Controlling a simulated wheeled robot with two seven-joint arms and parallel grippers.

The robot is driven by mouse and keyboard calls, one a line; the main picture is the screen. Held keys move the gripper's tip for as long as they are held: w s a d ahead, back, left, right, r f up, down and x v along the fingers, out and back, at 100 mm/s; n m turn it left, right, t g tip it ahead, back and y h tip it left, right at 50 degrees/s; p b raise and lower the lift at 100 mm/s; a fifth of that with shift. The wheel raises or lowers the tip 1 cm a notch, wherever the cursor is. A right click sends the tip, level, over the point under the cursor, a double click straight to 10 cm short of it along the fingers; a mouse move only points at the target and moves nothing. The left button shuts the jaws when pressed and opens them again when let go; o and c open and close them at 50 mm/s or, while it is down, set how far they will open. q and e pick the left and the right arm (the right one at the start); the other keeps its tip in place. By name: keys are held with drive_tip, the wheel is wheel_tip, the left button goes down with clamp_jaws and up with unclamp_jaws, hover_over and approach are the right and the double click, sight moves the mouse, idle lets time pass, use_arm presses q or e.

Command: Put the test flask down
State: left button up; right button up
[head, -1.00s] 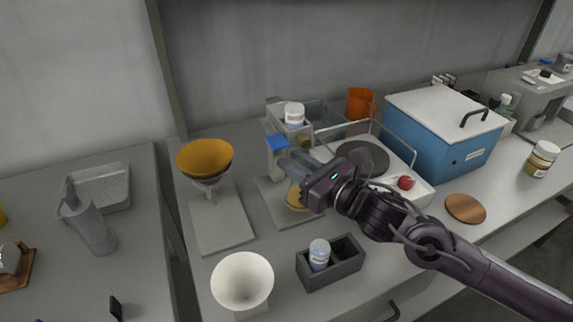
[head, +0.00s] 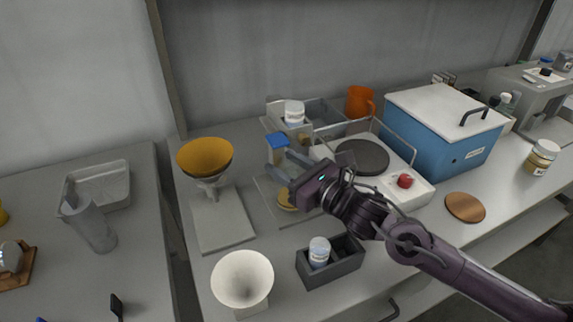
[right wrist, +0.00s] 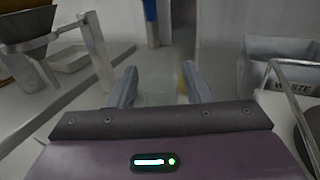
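My right gripper (head: 284,168) is open over the grey stand plate (head: 268,202), left of the white hotplate unit. The test flask (head: 286,201) seems to be the glass vessel with an amber bottom on that plate, just below and in front of the fingers; its clear walls are hardly visible and the gripper partly hides it. In the right wrist view faint clear glass (right wrist: 158,84) shows between and beyond the spread fingers (right wrist: 160,86), with gaps on both sides. My left gripper is not in view.
A blue-topped post (head: 277,148) stands right behind the fingers. The funnel stand (head: 205,165) is at left. A dark rack (head: 343,262) with a white bottle and a white funnel (head: 242,278) are in front. The hotplate (head: 362,157) and blue box (head: 445,140) are at right.

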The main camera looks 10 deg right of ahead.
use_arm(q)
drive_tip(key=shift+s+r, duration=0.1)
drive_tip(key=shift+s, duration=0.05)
use_arm(e)
drive_tip(key=shift+r, duration=0.1)
drive_tip(key=v, duration=0.3)
drive_tip(key=shift+f, duration=0.25)
drive_tip(key=b+v, duration=0.1)
drive_tip(key=v, duration=0.4)
drive_tip(key=shift+d, duration=0.15)
use_arm(q)
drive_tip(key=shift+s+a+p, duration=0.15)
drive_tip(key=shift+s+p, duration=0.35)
drive_tip(key=shift+p, duration=0.15)
use_arm(e)
drive_tip(key=shift+r+v, duration=0.15)
drive_tip(key=shift+v, duration=0.8)
drive_tip(key=shift+r+v, duration=0.1)
drive_tip(key=shift+v, duration=0.9)
drive_tip(key=shift+s, duration=0.1)
